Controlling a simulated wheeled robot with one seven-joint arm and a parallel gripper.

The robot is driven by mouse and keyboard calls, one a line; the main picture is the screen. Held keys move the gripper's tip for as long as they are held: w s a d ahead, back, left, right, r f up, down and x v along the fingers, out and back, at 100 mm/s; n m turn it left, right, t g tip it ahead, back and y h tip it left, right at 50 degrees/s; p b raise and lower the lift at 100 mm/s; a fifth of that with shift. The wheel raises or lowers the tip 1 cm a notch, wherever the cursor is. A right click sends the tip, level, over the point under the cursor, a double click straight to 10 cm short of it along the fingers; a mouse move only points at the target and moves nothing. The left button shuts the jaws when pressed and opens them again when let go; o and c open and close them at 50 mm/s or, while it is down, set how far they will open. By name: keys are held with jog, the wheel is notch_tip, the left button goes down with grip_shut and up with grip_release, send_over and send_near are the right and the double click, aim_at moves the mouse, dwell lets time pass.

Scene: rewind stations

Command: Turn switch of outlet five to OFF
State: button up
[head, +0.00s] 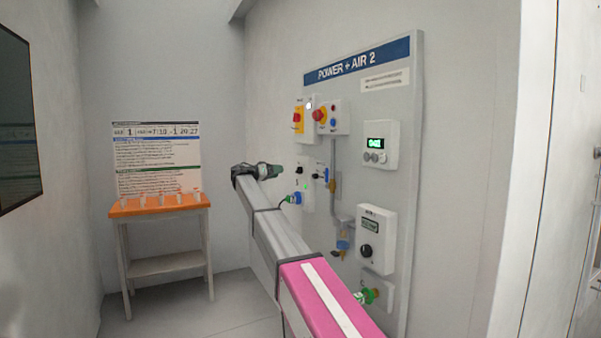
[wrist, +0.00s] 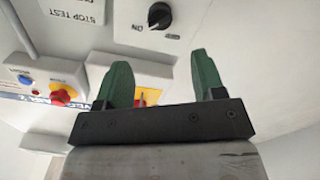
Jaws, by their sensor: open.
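A light outlet box on the wall panel carries a small black rotary switch (head: 299,170), with a blue-green plug (head: 294,198) below it. Its number is too small to read with certainty. In the wrist view, which looks upside down, a black rotary switch (wrist: 159,15) sits at the top, with ON lettered beside it. Its exact setting is hard to tell. My gripper (wrist: 161,60) has green fingers spread apart with nothing between them. In the head view my gripper (head: 267,170) is left of the outlet box, apart from the switch.
The yellow box with a red switch (wrist: 146,97) shows behind my fingers. A red mushroom button (wrist: 61,95) is beside it. The POWER + AIR 2 panel (head: 408,110) also carries a green display unit (head: 376,143) and a lower dial box (head: 376,238). An orange-topped table (head: 160,210) stands left.

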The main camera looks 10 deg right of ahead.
aim_at(299, 170)
jog(key=x, duration=1)
jog(key=shift+d+f, duration=0.1)
jog(key=c, duration=0.9)
